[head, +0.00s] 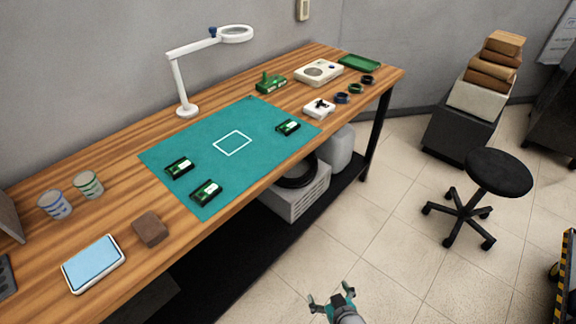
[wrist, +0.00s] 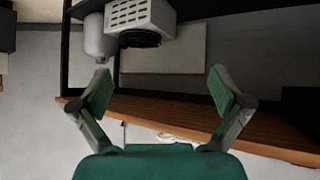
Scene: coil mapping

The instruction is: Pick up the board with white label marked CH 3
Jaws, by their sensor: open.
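Three small green boards with white labels lie on the teal mat (head: 215,170) on the wooden bench. One board (head: 179,167) is at the mat's left, one board (head: 206,193) is near its front edge, and one board (head: 288,127) is toward its right. The label writing is too small to read, so I cannot tell which is CH 3. My gripper (head: 332,302) is open and empty, in front of the bench over the floor and apart from the boards. In the wrist view my gripper (wrist: 161,92) shows its two fingers spread with nothing between them; no board shows there.
A magnifier lamp (head: 186,109) stands behind the mat. A brown block (head: 150,229), a tablet (head: 93,263) and two cups (head: 88,184) are at the left. A white device (head: 319,72) and green tray (head: 360,63) are at the far right. A stool (head: 498,172) stands on the floor.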

